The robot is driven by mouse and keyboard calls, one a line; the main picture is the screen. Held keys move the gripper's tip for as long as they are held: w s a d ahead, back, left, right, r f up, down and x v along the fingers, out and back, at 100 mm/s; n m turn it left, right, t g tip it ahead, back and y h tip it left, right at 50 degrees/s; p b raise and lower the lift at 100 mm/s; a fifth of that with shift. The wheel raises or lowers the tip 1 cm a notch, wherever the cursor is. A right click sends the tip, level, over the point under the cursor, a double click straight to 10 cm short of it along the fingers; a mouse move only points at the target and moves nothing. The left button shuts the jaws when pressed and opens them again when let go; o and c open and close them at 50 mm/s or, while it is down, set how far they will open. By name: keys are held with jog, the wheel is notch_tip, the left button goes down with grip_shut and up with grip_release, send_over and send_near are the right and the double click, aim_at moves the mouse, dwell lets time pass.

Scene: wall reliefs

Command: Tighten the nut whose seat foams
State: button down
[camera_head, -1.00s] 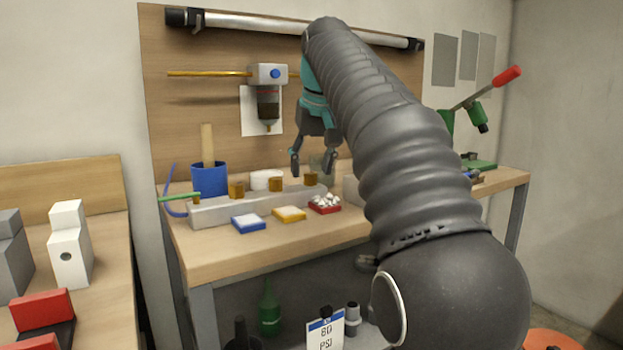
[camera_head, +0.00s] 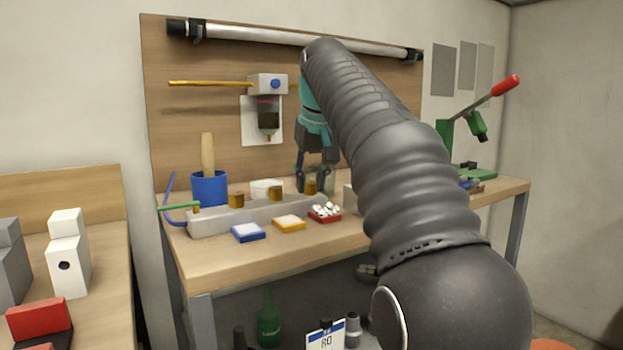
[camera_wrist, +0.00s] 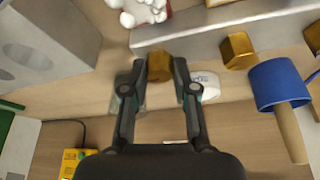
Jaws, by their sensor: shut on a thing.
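Three brass-coloured nuts stand in a row on a grey bar (camera_head: 256,217) on the bench. In the head view they are the left nut (camera_head: 236,200), the middle nut (camera_head: 275,193) and the right nut (camera_head: 310,187). My gripper (camera_head: 312,184) is down at the right nut, with its fingers on either side. In the wrist view my gripper (camera_wrist: 160,72) is shut on this nut (camera_wrist: 160,67). Another nut (camera_wrist: 237,50) is free to its right. I cannot make out foam at any nut's seat.
A blue cup (camera_head: 209,187) with a wooden handle stands behind the bar's left end. A white roll (camera_head: 267,187) sits behind the bar. Blue (camera_head: 248,232), yellow (camera_head: 289,223) and red (camera_head: 325,213) trays lie in front. A green lever press (camera_head: 447,140) stands at right.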

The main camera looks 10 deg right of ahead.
jog(key=shift+r+m+p, duration=0.1)
jog(key=shift+m+p, duration=0.2)
jog(key=shift+p, duration=0.05)
jog(key=shift+a+r+m+h+p, duration=0.15)
jog(key=shift+m+h+p, duration=0.35)
jog(key=shift+m+p, duration=0.5)
jog(key=shift+m+h+p, duration=0.4)
jog(key=shift+m+p, duration=0.2)
jog(key=shift+m, duration=0.3)
jog(key=m, duration=0.2)
jog(key=m+g+h, duration=0.1)
jog(key=shift+w+f+m, duration=0.1)
jog(key=shift+f+m, duration=0.15)
jog(key=shift+m, duration=0.05)
jog(key=shift+a+m+g+h, duration=0.1)
jog(key=shift+m+g+h, duration=0.45)
jog(key=shift+m, duration=1.25)
jog(key=c, duration=0.9)
grip_release()
jog(key=shift+r, duration=0.1)
